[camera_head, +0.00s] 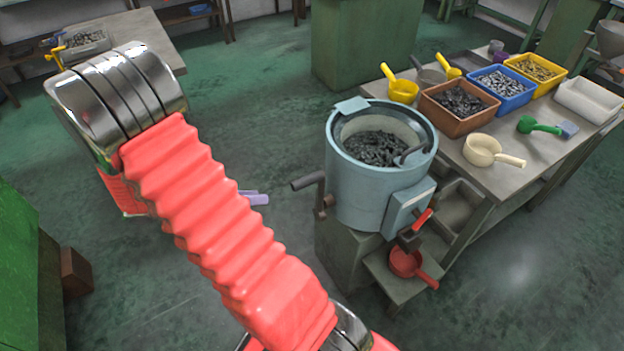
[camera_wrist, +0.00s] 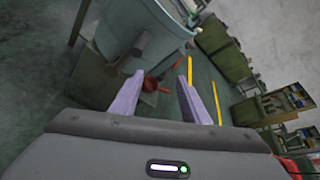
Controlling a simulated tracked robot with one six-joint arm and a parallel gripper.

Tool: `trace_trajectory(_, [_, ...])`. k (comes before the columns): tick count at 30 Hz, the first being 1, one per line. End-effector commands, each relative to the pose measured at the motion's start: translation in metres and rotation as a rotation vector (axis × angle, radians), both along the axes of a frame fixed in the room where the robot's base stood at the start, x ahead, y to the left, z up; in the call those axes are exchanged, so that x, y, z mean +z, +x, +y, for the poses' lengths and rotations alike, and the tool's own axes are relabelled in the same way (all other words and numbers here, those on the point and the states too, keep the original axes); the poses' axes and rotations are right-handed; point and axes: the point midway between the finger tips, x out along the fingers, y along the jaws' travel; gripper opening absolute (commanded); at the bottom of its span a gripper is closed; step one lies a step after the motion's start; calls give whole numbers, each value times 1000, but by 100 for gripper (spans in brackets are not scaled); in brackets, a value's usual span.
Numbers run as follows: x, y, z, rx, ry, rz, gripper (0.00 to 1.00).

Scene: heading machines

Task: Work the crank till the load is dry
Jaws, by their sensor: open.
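A light-blue drum (camera_head: 355,190) stands on a green base, its open top showing a load of dark metal pieces (camera_head: 375,148). A crank (camera_head: 308,181) with a grey grip sticks out from the drum's left side. A box with a red-handled lever (camera_head: 421,221) is on its right side. My gripper's lilac fingers (camera_head: 256,198) show partly behind my red-sleeved arm, left of the crank and apart from it. In the wrist view my gripper (camera_wrist: 155,85) is open and empty, with the drum (camera_wrist: 130,25) ahead. I cannot tell from these frames whether the load is wet.
A red scoop (camera_head: 404,262) lies on a low shelf below the drum. Green floor left of the drum is clear.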

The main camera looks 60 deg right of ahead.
Motion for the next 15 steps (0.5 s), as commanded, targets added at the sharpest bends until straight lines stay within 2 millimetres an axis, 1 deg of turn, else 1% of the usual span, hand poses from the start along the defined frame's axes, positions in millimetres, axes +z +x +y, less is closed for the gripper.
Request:
trace_trajectory(1, [8,-2,6,-22,2,-57,42])
trace_trajectory(3, [16,-4,14,-55,5,-137,42])
trace_trajectory(15, [54,-16,62,-266,41,-570,42])
